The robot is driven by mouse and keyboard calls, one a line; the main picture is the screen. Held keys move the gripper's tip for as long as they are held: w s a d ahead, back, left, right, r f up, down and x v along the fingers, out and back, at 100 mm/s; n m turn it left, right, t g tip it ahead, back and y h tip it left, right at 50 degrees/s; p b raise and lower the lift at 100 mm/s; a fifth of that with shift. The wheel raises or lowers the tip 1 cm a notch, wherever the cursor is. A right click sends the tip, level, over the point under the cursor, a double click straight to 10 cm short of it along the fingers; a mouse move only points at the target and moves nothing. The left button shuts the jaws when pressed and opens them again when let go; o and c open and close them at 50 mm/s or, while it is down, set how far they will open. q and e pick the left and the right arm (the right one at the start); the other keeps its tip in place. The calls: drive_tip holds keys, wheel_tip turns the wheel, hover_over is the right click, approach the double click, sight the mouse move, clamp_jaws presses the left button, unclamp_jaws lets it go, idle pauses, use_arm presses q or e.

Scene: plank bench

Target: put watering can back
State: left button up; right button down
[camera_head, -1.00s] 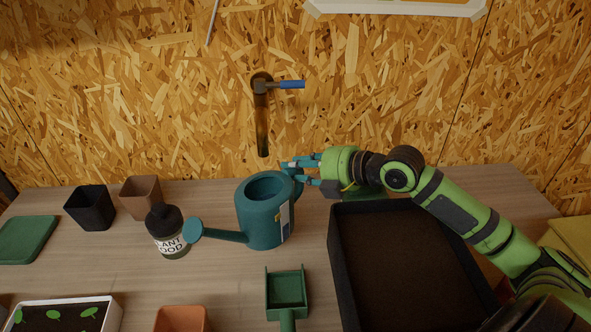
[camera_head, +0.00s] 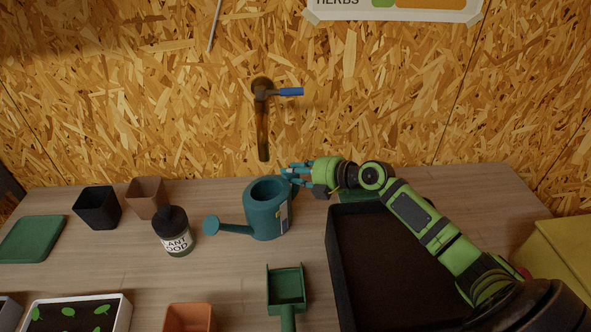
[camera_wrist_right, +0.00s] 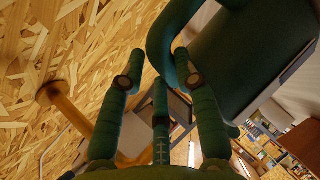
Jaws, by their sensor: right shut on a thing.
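The teal watering can (camera_head: 262,222) stands upright over the middle of the bench, its spout and round rose pointing left. I cannot tell whether its base touches the wood. My right gripper (camera_head: 296,174) is at the can's back right side, shut on its handle. In the right wrist view the dark green can body (camera_wrist_right: 255,55) fills the upper right, and the curved handle passes by the fingers of my right gripper (camera_wrist_right: 160,95). The fingers partly hide the handle. My left gripper is not in view.
A plant food bottle (camera_head: 174,240) stands left of the rose. A black tray (camera_head: 334,255) lies right, under my right arm. A green scoop (camera_head: 286,288) lies in front. A tap-like fitting with blue lever (camera_head: 290,92) is on the chipboard wall. Pots (camera_head: 97,210) stand back left.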

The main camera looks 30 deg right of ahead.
idle(0.3)
drive_tip(key=shift+f, duration=0.15)
drive_tip(key=c, duration=0.9)
unclamp_jaws()
drive_tip(key=b+v, duration=0.1)
drive_tip(key=v, duration=1.1)
